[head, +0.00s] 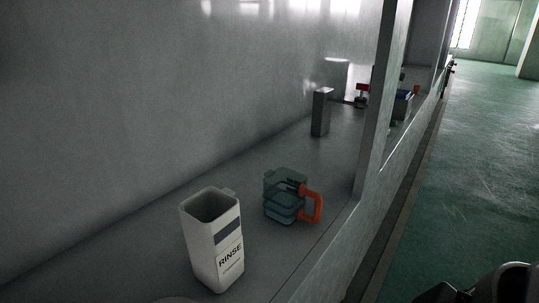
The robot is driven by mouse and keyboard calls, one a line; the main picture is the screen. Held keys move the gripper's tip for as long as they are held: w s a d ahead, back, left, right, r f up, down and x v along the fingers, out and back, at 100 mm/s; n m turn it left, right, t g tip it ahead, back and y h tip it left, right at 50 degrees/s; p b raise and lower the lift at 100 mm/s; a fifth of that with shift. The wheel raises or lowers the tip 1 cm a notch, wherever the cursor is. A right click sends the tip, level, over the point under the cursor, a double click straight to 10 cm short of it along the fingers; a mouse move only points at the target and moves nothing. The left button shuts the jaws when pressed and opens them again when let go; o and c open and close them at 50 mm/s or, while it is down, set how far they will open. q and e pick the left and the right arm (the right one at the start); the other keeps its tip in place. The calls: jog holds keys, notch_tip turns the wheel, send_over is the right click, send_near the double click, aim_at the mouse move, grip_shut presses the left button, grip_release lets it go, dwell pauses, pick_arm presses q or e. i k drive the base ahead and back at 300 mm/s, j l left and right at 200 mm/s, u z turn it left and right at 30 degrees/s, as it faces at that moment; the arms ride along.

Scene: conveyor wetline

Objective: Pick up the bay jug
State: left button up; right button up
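A clear, bluish jug (283,201) with an orange handle stands upright on the grey counter (325,160), near its front edge. I take it to be the bay jug. The handle (315,206) is on its right side, toward the counter edge. A darker blue band shows low in the jug; I cannot tell if it is liquid. No gripper is at the jug. A dark rounded part at the bottom right corner looks like my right arm; its fingers are not visible. My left gripper is out of view.
A white container (206,245) marked RINSE stands left of the jug, close to it. A grey post (383,110) rises at the counter edge behind the jug. A grey box (321,112) stands farther back. Green floor (480,150) lies open at right.

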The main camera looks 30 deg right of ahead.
aim_at(295, 201)
jog(key=u, duration=1.15)
jog(key=z, duration=2.2)
